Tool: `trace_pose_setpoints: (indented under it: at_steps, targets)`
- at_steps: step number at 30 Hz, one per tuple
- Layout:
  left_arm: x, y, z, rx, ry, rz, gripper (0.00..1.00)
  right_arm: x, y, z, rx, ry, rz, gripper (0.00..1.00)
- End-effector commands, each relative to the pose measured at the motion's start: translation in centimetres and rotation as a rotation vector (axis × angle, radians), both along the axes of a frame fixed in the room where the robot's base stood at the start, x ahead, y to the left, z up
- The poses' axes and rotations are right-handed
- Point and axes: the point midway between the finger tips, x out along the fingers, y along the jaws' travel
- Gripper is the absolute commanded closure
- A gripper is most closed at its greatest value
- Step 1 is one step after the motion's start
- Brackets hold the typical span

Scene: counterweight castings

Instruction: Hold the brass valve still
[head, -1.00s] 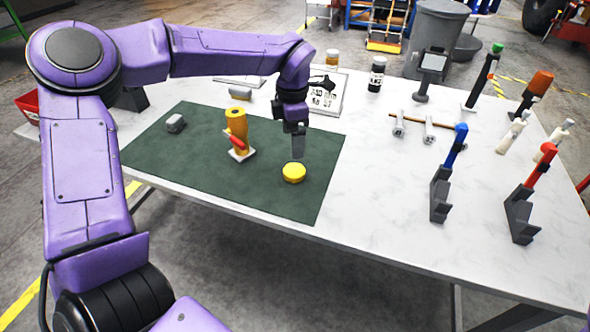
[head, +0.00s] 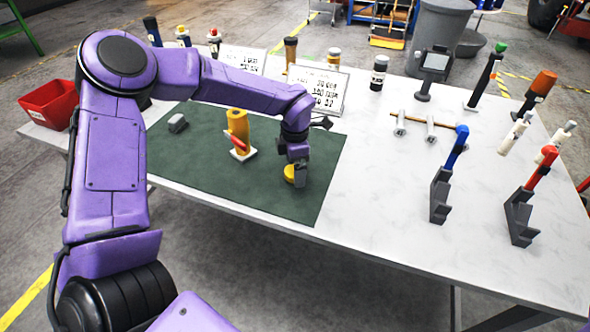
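The brass valve (head: 237,127) stands upright on the green mat (head: 210,182), a yellow-orange cylinder with a red handle on a white square base. My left gripper (head: 299,180) points down to the right of the valve, apart from it, low over the mat. It is at a round yellow disc (head: 288,172) and hides the disc's right part. I cannot tell whether its fingers touch or grip the disc. My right gripper is not in view.
A small grey block (head: 178,123) lies on the mat left of the valve. A red bin (head: 50,103) is at the table's left end. Printed cards (head: 322,88) and bottles stand behind.

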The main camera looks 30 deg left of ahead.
Motion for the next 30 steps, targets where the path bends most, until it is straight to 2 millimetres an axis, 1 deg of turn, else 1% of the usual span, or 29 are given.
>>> trace_pose_setpoints:
  at_steps: [3,12,14,15,17,18,26,30]
  targets:
    - [0.00,-0.01,-0.74,0.000,0.000,0.000,0.07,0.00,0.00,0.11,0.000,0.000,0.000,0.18]
    - [0.01,0.00,-0.77,0.000,-0.001,0.001,0.07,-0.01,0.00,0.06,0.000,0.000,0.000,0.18]
    - [0.01,0.00,-0.77,0.000,-0.001,0.001,0.26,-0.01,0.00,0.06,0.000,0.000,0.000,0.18]
    - [0.01,0.00,-0.77,0.000,-0.001,0.001,0.39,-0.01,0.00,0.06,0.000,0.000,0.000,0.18]
    - [0.01,0.00,-0.76,0.000,-0.001,0.001,0.59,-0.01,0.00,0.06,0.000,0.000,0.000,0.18]
    - [0.01,0.00,-0.76,0.000,-0.001,0.001,0.65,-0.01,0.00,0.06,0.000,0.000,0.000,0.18]
    - [0.02,0.01,-0.72,0.000,-0.001,0.001,0.66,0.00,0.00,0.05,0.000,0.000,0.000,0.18]
    - [0.08,0.00,-0.08,-0.001,-0.004,0.000,0.66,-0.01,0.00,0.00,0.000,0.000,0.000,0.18]
